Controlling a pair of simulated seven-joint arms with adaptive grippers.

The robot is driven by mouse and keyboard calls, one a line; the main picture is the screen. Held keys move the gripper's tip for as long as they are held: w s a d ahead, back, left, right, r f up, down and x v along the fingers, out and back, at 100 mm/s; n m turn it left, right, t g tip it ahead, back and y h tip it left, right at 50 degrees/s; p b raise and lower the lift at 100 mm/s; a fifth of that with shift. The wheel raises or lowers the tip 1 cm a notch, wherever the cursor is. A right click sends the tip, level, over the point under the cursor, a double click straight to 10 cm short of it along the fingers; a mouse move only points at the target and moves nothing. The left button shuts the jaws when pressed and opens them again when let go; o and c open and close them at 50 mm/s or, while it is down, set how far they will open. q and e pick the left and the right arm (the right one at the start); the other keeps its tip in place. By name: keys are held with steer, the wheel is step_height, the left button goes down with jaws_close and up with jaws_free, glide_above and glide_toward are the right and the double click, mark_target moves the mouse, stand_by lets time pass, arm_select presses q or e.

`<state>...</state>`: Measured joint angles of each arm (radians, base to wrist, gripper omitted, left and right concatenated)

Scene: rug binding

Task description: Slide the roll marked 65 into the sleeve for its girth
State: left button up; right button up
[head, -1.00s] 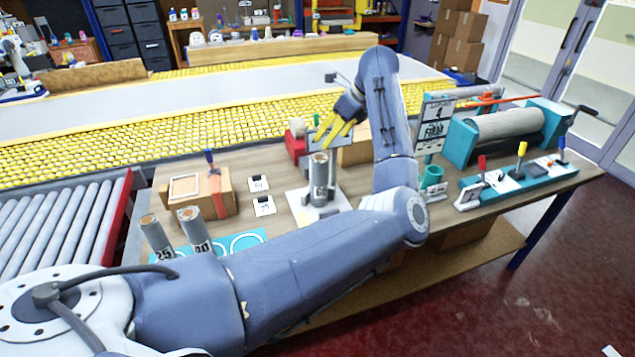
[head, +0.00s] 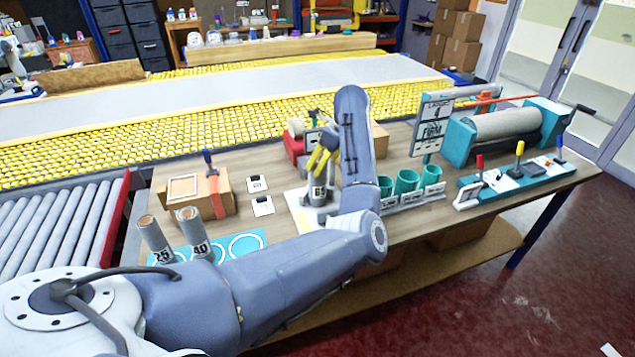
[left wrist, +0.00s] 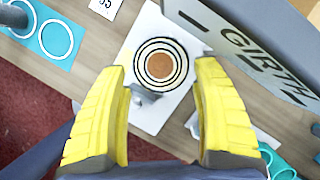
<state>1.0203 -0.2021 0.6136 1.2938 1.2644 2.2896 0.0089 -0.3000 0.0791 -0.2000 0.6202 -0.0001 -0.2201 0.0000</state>
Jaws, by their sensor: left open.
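The roll (head: 318,193) with a partly covered label stands upright on a white plate (head: 297,203). In the left wrist view its round top (left wrist: 160,62), with dark rings and a brown centre, faces the camera. My left gripper (head: 318,162) is open, its yellow fingers over the top of this roll. In the left wrist view the open fingers (left wrist: 163,70) lie on either side of the roll, with gaps visible. Three teal sleeves (head: 407,181) stand in a row on a labelled base right of my left arm. My right gripper is not in view.
Rolls marked 25 (head: 154,238) and 40 (head: 195,232) stand on a teal mat (head: 248,244) with ring outlines. A board reading GIRTH (left wrist: 262,52) is close to the right finger. A cardboard box (head: 224,196) is left, a teal roller machine (head: 461,140) right.

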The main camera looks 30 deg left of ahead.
mark_target(318, 181)
arm_select(q)
steer(key=x, duration=0.5)
steer(key=shift+w+a+f, duration=0.15)
steer(key=shift+a+f, duration=0.05)
steer(key=c, duration=1.1)
